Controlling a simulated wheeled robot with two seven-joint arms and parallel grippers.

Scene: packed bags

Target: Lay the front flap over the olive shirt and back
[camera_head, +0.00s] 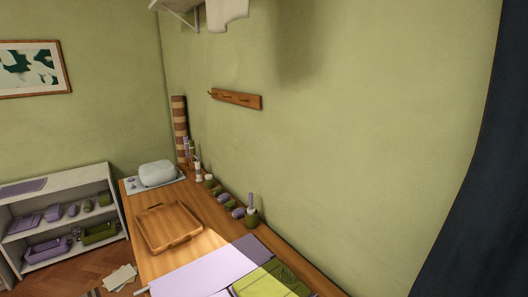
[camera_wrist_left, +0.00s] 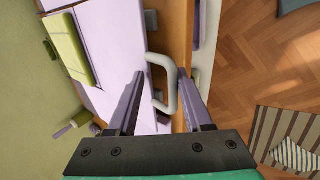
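The olive shirt (camera_head: 262,283) lies folded at the bottom of the head view, at the right of a pale lilac panel (camera_head: 205,272) that looks like the front flap. In the left wrist view the olive shirt (camera_wrist_left: 66,45) is at upper left and the lilac panel (camera_wrist_left: 112,38) runs beside it. A grey D-shaped handle (camera_wrist_left: 170,78) shows near the panel's table-edge side. My left gripper (camera_wrist_left: 160,74) is open, its two lilac fingers apart with the handle between them in the picture; contact cannot be told. My right gripper is not in view.
A wooden tray (camera_head: 168,227) stands on the table beyond the panel. Small pots and rolled items (camera_head: 237,212) line the wall side. A white shelf (camera_head: 58,218) is at left. Wooden floor (camera_wrist_left: 240,50) and a striped cloth (camera_wrist_left: 290,135) lie beyond the table edge.

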